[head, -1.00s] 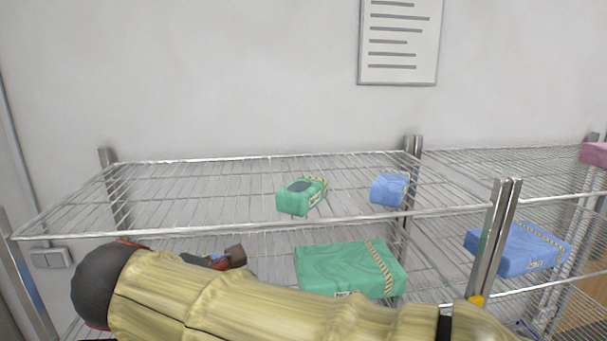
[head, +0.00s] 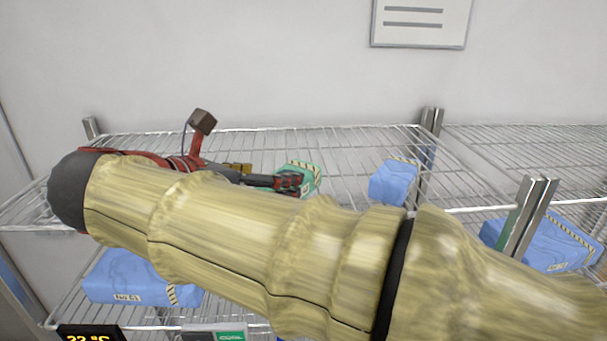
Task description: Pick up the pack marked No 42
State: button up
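No label reading No 42 is legible. A small green pack (head: 309,172) with a yellow-black striped band lies on the upper wire shelf, partly hidden by my gripper (head: 288,183). The gripper's dark fingers reach in from the left and overlap the pack in the picture. Whether they touch or grip it, or how far apart they are, I cannot tell. A small blue pack (head: 392,182) lies to the right on the same shelf. A larger blue pack (head: 130,280), whose label seems to read No 61, lies on a shelf below.
My sleeved arm covers much of the shelving. Another blue pack (head: 545,242) lies on the right-hand rack, behind a metal post (head: 524,218). The upper shelf (head: 330,140) is bare behind the packs. A temperature display (head: 90,332) sits at the lower left.

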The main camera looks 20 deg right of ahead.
aim_at(312, 171)
jog(key=shift+x, duration=1)
jog(key=shift+p+x, duration=1)
jog(key=shift+x, duration=2.05)
jog(key=shift+w+a+f, duration=0.1)
jog(key=shift+a, duration=0.05)
jog(key=shift+c, duration=1.4)
jog(key=c, duration=1.1)
jog(key=shift+c, duration=0.5)
